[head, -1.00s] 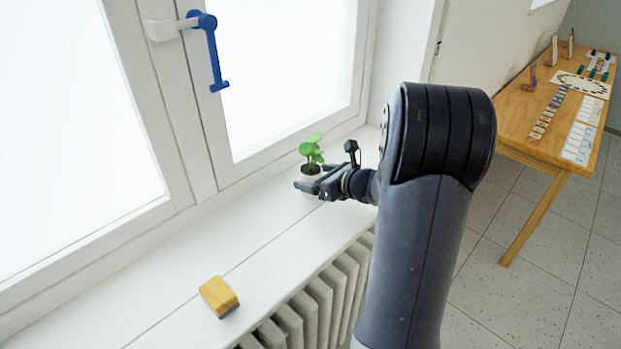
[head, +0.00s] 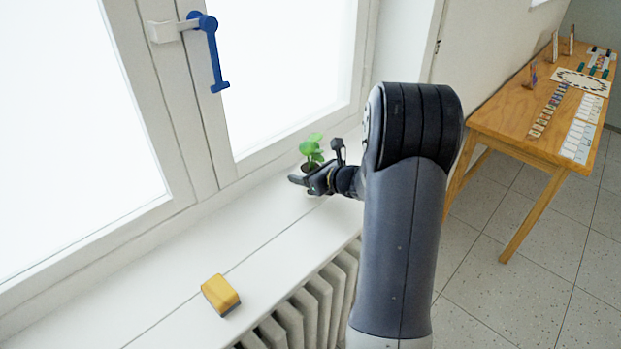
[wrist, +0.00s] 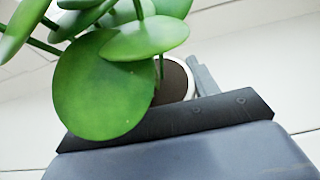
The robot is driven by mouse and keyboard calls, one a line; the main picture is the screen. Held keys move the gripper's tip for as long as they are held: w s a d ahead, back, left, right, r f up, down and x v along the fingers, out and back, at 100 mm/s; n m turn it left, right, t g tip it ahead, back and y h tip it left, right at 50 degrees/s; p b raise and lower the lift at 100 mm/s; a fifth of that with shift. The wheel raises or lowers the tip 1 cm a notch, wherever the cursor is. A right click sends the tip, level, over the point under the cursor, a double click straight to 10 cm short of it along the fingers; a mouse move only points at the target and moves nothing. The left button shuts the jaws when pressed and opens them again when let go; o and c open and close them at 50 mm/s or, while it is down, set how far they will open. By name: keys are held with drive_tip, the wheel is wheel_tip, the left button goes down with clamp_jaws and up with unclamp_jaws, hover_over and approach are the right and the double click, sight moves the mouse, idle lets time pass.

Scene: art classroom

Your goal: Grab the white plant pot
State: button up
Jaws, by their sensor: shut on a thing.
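The white plant pot holds dark soil and a green plant (head: 312,148) with round leaves. It is at the window sill, close to the window frame. In the wrist view the pot's white rim (wrist: 193,84) shows behind the leaves (wrist: 105,85), and most of the pot is hidden. My gripper (head: 306,182) is shut on the pot, with its fingers around the pot's sides. In the head view the gripper covers most of the pot, so I cannot tell whether it touches the sill.
A yellow block-shaped sponge or eraser (head: 220,295) lies on the white sill (head: 255,255). A blue window handle (head: 212,55) hangs above. A radiator (head: 318,300) is below the sill. A wooden table (head: 510,125) with cards stands at the right.

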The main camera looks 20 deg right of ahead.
drive_tip(key=c, duration=0.6)
drive_tip(key=shift+o, duration=0.2)
